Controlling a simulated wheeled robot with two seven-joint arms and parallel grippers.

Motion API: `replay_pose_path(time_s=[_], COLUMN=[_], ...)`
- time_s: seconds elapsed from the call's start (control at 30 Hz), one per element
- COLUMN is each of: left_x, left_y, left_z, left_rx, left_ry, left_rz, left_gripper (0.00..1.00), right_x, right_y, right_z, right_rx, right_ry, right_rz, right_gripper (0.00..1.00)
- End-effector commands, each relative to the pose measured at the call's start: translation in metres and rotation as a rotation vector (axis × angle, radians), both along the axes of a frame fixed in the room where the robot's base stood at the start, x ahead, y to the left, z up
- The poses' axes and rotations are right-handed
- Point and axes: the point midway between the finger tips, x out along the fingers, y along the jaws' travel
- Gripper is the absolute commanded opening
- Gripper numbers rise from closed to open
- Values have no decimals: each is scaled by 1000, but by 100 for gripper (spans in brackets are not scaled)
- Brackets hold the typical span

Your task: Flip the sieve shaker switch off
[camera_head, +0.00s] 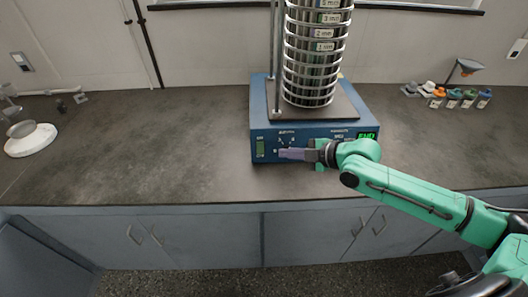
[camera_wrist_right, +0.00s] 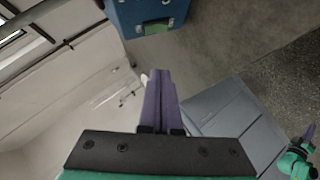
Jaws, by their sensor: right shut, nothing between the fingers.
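The sieve shaker (camera_head: 315,133) is a blue box on the dark bench, with a stack of metal sieves (camera_head: 318,60) on top. A green rectangular part, seemingly the switch (camera_head: 260,147), is at the left end of its front panel. My right gripper (camera_head: 283,153) is shut and empty, its purple fingers in front of the panel, pointing left toward the green part, with a small gap. In the right wrist view the shut fingers (camera_wrist_right: 157,75) point at the blue box's corner (camera_wrist_right: 145,14), where the green part (camera_wrist_right: 156,28) shows.
A green-lit display (camera_head: 367,136) is at the panel's right end, partly behind my wrist. A white round device (camera_head: 30,139) stands at the far left. Several small coloured containers (camera_head: 455,100) stand at the back right.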

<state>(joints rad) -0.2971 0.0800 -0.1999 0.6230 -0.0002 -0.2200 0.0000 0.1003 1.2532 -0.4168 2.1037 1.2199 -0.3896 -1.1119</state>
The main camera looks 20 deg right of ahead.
Motion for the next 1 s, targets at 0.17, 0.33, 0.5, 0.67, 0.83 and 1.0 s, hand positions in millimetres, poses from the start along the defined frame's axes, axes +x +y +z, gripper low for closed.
replay_pose_path(time_s=[0.17, 0.33, 0.5, 0.67, 0.83, 1.0], left_x=[-2, -2, -3, -4, -4, -4], left_y=[0, 0, 0, 0, 0, 0], left_z=[7, 15, 18, 17, 17, 17], left_rx=[0, 1, 0, 0, 0, 1], left_ry=[2, 4, 5, 6, 6, 7], left_rz=[0, 0, 0, 0, 0, 0], left_gripper=[0, 0, 0, 0, 0, 0], right_x=[23, 48, 73, 88, 91, 91], right_y=[20, 42, 49, 45, 44, 44], right_z=[-10, -27, -49, -64, -68, -67], right_rx=[10, 7, 2, 1, 1, 1], right_ry=[-1, 0, 2, 2, 1, 1], right_rz=[1, 4, 0, 2, 4, 4], right_gripper=[0, 0, 0, 0, 0, 0])
